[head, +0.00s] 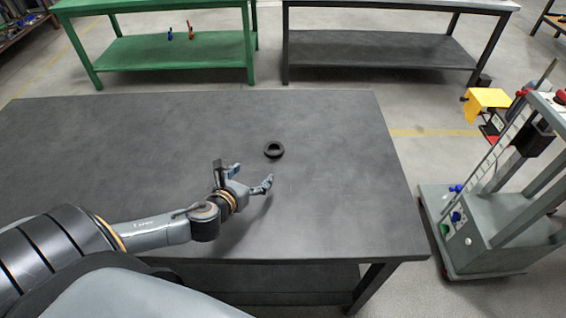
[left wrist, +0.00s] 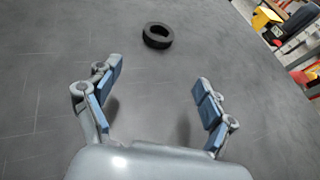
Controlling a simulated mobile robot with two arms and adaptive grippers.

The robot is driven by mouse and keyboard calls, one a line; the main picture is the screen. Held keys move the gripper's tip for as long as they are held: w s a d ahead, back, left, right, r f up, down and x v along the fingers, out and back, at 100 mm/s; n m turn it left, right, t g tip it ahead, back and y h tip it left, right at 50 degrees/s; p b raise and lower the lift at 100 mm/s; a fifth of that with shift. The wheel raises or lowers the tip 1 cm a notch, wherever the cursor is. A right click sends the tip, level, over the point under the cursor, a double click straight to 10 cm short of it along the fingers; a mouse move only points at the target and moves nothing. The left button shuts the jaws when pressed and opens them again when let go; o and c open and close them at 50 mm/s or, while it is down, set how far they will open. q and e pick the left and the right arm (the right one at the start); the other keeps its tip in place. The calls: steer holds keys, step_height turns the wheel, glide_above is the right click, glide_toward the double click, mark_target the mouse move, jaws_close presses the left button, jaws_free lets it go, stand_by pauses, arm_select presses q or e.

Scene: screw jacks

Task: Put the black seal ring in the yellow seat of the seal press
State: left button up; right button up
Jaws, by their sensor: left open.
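The black seal ring (head: 274,149) lies flat on the dark grey table, right of its middle. It also shows in the left wrist view (left wrist: 158,36), ahead of the fingers and between their lines. My left gripper (head: 254,178) is open and empty, low over the table and just short of the ring, not touching it. In the left wrist view its two blue-padded fingers (left wrist: 158,98) stand wide apart. The seal press (head: 508,185) stands on the floor right of the table. Its yellow part (head: 486,103) is at its upper left; I cannot tell whether that is the seat. My right gripper is not in view.
The table (head: 90,140) is otherwise bare. Its right edge and a strip of floor lie between the ring and the press. A green bench (head: 170,52) with small blue and orange items and a grey bench (head: 380,50) stand behind.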

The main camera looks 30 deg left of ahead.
mark_target(276, 146)
arm_select(q)
steer(key=shift+w+a, duration=0.1)
steer(key=shift+a, duration=0.1)
steer(key=x, duration=0.3)
steer(key=shift+w+a+f, duration=0.1)
steer(key=shift+w+a, duration=0.2)
steer(key=x, duration=0.4)
steer(key=shift+d, duration=0.1)
steer(key=shift+w+f, duration=0.2)
steer(key=shift+w, duration=0.5)
steer(key=w, duration=0.3)
steer(key=shift+w+a+f+p, duration=0.2)
steer(key=shift+a+f+p, duration=0.05)
steer(key=shift+p, duration=0.15)
steer(key=shift+w+f, duration=0.3)
steer(key=shift+w, duration=0.25)
steer(key=shift+a, duration=0.1)
steer(key=shift+c, duration=0.2)
steer(key=c, duration=1.2)
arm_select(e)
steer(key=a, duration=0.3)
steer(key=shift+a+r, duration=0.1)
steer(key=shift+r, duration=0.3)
arm_select(q)
steer(key=shift+r, duration=0.1)
